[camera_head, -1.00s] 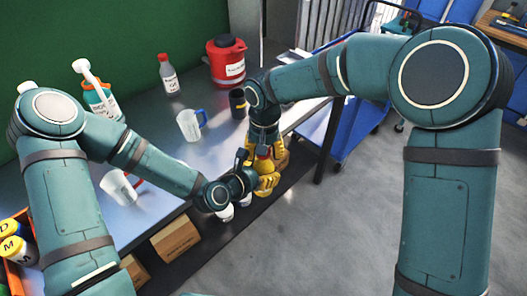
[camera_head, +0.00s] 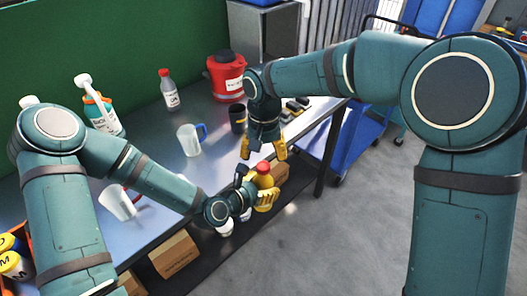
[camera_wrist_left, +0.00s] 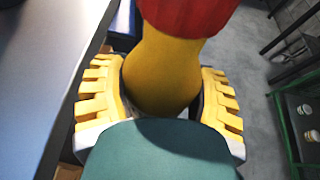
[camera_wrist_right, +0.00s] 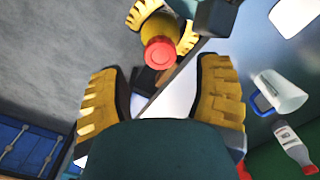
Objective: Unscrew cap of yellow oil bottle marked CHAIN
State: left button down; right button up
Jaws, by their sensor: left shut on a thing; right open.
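The yellow bottle (camera_head: 264,181) with a red cap (camera_head: 263,167) stands upright in my left gripper (camera_head: 262,197), off the table's front edge. In the left wrist view the yellow fingers close on both sides of the yellow bottle (camera_wrist_left: 165,70), under its red cap (camera_wrist_left: 190,12). My right gripper (camera_head: 264,152) is above and just behind the bottle, open and empty. In the right wrist view its fingers (camera_wrist_right: 160,100) stand wide apart, and the red cap (camera_wrist_right: 160,52) shows beyond them, with a red top still on the bottle. The CHAIN marking is not visible.
The table (camera_head: 165,160) holds a clear jug with a blue handle (camera_head: 190,139), a dark mug (camera_head: 237,118), a red canister (camera_head: 226,77), and a red-capped bottle (camera_head: 169,90). Cardboard boxes (camera_head: 174,253) sit below. A blue cart (camera_head: 350,140) stands at right.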

aim_at(263, 166)
notch_tip(263, 166, up, 2)
jog(key=m, duration=0.3)
jog(key=shift+r+m, duration=0.15)
jog(key=shift+m, duration=0.15)
jog(key=shift+s+f, duration=0.1)
jog(key=shift+f, duration=3.8)
grip_shut()
jog(key=n, duration=0.6)
